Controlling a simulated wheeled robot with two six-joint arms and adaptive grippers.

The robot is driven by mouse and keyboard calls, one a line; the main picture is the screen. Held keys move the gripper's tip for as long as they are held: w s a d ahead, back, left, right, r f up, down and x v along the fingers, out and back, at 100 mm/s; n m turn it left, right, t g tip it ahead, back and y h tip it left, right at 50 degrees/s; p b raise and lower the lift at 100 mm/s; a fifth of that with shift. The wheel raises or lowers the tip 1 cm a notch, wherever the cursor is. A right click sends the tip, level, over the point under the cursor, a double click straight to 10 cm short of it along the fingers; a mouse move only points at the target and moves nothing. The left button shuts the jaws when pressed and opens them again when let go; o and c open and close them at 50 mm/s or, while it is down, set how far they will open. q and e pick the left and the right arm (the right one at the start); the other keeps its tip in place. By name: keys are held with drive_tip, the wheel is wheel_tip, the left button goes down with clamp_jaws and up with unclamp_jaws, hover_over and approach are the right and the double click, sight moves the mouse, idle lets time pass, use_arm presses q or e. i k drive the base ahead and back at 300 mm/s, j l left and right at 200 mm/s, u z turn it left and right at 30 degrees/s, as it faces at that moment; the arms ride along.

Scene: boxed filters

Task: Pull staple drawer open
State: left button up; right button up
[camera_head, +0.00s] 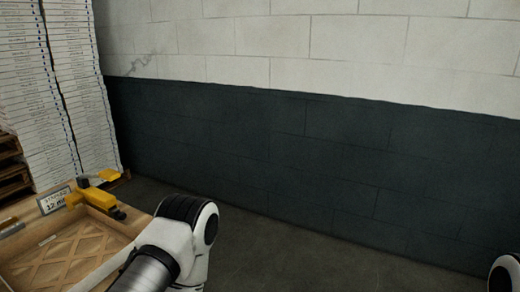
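A light wooden bench or tray (122,229) stands at the lower left, with a recessed part that has a criss-cross lattice floor. A small white card (54,200) at its back edge seems to read "STAPLES 12 m", its end cut off by a yellow tool. The yellow and black tool (92,196), perhaps a stapler, lies on the back edge. I cannot make out a staple drawer or a handle. My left arm comes up from the bottom, right of the bench, and covers its right side. Neither gripper shows; only a piece of my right arm is in the bottom right corner.
Tall stacks of flat white boxes (78,90) stand at the back left, beside wooden pallets (12,170). A block wall (300,140), dark below and white above, closes off the back. The grey floor (320,255) is clear between my arms.

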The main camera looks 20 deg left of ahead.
sight(115, 213)
drive_tip(key=i+u, duration=0.25)
drive_tip(key=u, duration=0.2)
drive_tip(key=i+l+u, duration=0.1)
drive_tip(key=i+u, duration=0.3)
drive_tip(key=i+l+u, duration=0.1)
drive_tip(key=u, duration=0.35)
drive_tip(key=i+l+u, duration=0.25)
drive_tip(key=u, duration=0.2)
drive_tip(key=i+l+u, duration=0.15)
drive_tip(key=u, duration=0.35)
drive_tip(key=i+l+u, duration=0.3)
drive_tip(key=u, duration=0.15)
drive_tip(key=i+l+u, duration=0.2)
drive_tip(key=l+u, duration=0.15)
drive_tip(key=u, duration=0.15)
